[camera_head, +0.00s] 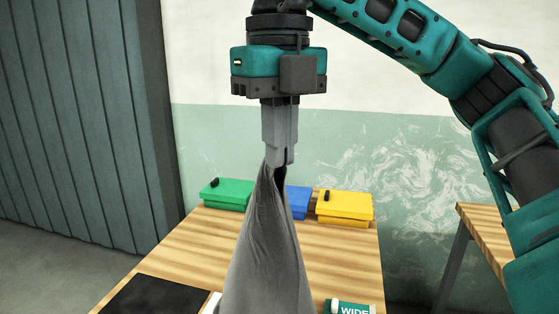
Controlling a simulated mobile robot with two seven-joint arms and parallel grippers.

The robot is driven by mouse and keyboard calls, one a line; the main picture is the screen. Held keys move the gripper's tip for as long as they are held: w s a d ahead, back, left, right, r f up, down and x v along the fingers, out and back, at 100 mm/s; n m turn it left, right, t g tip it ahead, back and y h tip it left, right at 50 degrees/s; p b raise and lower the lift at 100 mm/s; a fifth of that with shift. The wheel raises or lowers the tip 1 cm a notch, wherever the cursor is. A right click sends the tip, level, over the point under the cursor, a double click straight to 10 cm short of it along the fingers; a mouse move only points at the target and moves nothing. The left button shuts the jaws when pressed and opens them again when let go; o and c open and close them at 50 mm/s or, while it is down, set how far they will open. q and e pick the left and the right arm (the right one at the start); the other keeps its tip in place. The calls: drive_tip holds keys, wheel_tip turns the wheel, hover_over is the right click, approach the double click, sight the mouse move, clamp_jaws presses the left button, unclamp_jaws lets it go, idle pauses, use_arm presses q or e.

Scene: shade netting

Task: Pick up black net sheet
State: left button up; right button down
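A dark grey net sheet (262,250), which looks like the black net sheet, hangs in folds from my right gripper (279,158). The gripper points straight down and is shut on the sheet's gathered top. The sheet widens downward over the middle of the wooden table, and its lower end runs out of the bottom of the view. I cannot tell whether it touches the table. My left gripper is not in view.
Green (227,194), blue (297,201) and yellow (344,206) boxes stand along the table's (340,265) back edge. A black flat piece (155,297) lies front left. A green-and-white item marked WIDE (350,307) is front right. Another table (490,228) stands at right.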

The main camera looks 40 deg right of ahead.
wheel_tip(320, 180, up, 16)
idle(0.8)
